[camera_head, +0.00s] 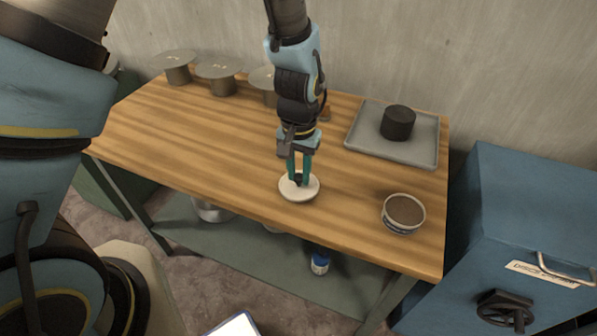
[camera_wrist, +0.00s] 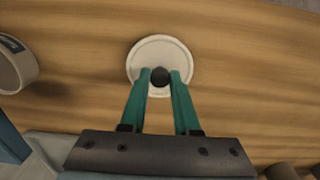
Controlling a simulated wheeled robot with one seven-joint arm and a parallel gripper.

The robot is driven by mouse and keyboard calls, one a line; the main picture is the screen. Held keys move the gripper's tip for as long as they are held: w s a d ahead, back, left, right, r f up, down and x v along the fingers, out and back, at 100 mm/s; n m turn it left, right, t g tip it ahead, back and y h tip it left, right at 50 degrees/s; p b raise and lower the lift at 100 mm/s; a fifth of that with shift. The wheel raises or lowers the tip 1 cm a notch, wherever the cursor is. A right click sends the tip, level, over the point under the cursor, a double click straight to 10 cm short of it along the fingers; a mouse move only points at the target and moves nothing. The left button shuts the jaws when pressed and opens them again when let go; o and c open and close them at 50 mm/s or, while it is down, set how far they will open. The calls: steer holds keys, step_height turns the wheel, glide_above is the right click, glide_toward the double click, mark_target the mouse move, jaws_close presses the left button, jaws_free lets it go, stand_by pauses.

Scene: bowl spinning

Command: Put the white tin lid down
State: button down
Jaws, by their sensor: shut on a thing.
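The white tin lid (camera_head: 311,190) is a flat round disc with a dark knob in its middle. In the head view it is at or just above the wooden table top, near the front edge; I cannot tell whether it touches the wood. My gripper (camera_head: 299,181) points down over it, its green fingers shut on the knob. In the wrist view my gripper (camera_wrist: 160,76) has its fingertips on either side of the dark knob, and the white tin lid (camera_wrist: 146,50) lies flat beneath them. The fingers hide part of the lid's near side.
An open tin (camera_head: 404,214) with brown contents stands to the right. A grey tray (camera_head: 365,150) with a dark cylinder (camera_head: 398,123) is at the back right. Several grey spools (camera_head: 218,76) line the back left. The left-middle of the wooden table (camera_head: 190,135) is clear.

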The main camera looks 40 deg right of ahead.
steer(key=shift+f, duration=0.45)
steer(key=shift+f, duration=0.2)
steer(key=c, duration=0.6)
jaws_free()
steer(key=shift+c, duration=0.2)
steer(key=shift+r, duration=0.1)
